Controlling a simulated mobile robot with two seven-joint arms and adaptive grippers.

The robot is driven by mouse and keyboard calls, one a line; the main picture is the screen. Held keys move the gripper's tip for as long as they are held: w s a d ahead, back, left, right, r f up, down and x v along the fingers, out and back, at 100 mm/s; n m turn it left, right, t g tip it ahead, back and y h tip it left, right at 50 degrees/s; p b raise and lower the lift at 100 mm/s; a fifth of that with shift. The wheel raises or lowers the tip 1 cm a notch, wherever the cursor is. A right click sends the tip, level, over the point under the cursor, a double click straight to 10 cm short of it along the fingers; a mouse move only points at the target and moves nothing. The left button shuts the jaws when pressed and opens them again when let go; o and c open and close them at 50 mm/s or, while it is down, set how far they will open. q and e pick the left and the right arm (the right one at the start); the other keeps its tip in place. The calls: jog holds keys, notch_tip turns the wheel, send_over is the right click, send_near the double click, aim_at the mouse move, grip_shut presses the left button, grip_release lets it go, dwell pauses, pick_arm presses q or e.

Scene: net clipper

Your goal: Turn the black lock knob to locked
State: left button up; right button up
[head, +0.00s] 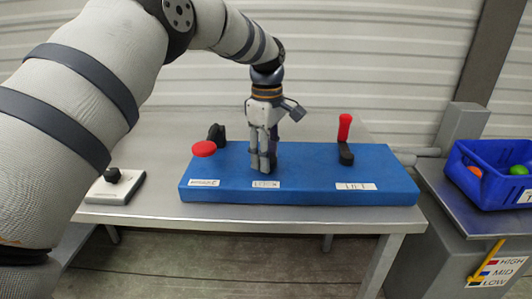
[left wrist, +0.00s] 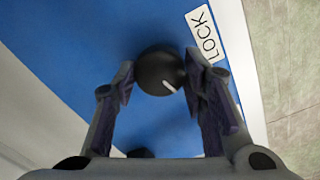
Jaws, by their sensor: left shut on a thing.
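The black lock knob (left wrist: 158,72) is round with a short white pointer line, which points to the lower right in the left wrist view. It sits on the blue panel (head: 310,178) beside a white LOCK label (left wrist: 203,33). My left gripper (head: 263,166) points down onto the middle of the panel, behind its label. In the left wrist view its fingers (left wrist: 161,76) stand on both sides of the knob and are shut on it. The knob is hidden by the fingers in the head view. My right gripper is not in view.
A red-handled lever (head: 345,130) stands right. A white box with a black knob (head: 113,189) sits left. A blue bin (head: 490,190) and yellow lever (head: 487,262) are at right.

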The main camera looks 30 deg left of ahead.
pick_arm(q)
jog(key=m, duration=0.5)
jog(key=shift+m, duration=0.3)
jog(key=m, duration=1)
jog(key=shift+f+m, duration=0.1)
jog(key=shift+m, duration=2.6)
jog(key=o, duration=1.2)
jog(key=shift+c, duration=0.2)
